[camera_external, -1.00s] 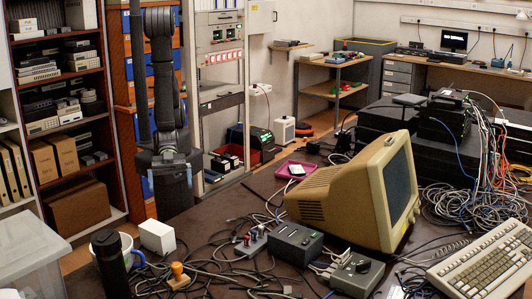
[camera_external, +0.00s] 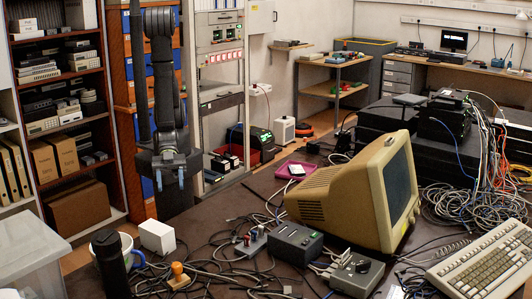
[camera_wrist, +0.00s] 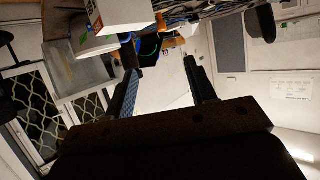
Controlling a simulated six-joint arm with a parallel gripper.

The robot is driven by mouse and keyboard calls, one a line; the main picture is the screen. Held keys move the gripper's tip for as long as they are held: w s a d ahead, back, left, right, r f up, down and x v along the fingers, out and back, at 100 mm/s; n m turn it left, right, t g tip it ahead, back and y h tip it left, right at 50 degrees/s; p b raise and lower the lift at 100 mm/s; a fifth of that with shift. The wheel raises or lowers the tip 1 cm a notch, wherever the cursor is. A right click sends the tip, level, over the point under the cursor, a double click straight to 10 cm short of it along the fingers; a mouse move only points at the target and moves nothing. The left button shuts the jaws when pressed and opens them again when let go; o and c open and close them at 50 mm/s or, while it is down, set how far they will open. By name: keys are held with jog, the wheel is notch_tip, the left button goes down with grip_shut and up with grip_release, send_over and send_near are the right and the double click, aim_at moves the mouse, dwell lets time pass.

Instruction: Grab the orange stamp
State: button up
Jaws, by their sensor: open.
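The orange stamp (camera_external: 178,270) stands upright on the dark table near its front left, among black cables. It has a rounded orange knob on a wider base. My gripper (camera_external: 169,160) is well above and behind the stamp, beyond the white box. In the wrist view my gripper (camera_wrist: 160,66) has its two dark fingers apart, with nothing between them. Orange patches show past the fingertips at the top of that view; I cannot tell for sure which is the stamp.
A white box (camera_external: 157,237) stands behind the stamp. A mug (camera_external: 133,246) with a blue handle and a black cylinder (camera_external: 110,264) are to its left. A switch box (camera_external: 252,243), grey box (camera_external: 297,243) and beige monitor (camera_external: 325,190) are to its right. Cables cover much of the table.

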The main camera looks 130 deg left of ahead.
jog(key=m+g+y, duration=0.3)
jog(key=g+y, duration=0.2)
jog(key=g, duration=0.2)
send_near(176, 264)
jog(key=shift+g, duration=0.3)
jog(key=x, duration=0.5)
jog(key=shift+w+d, duration=0.2)
jog(key=shift+a+x, duration=0.15)
jog(key=shift+x, duration=1.15)
jog(key=shift+a+x, duration=0.1)
jog(key=shift+x, duration=1.25)
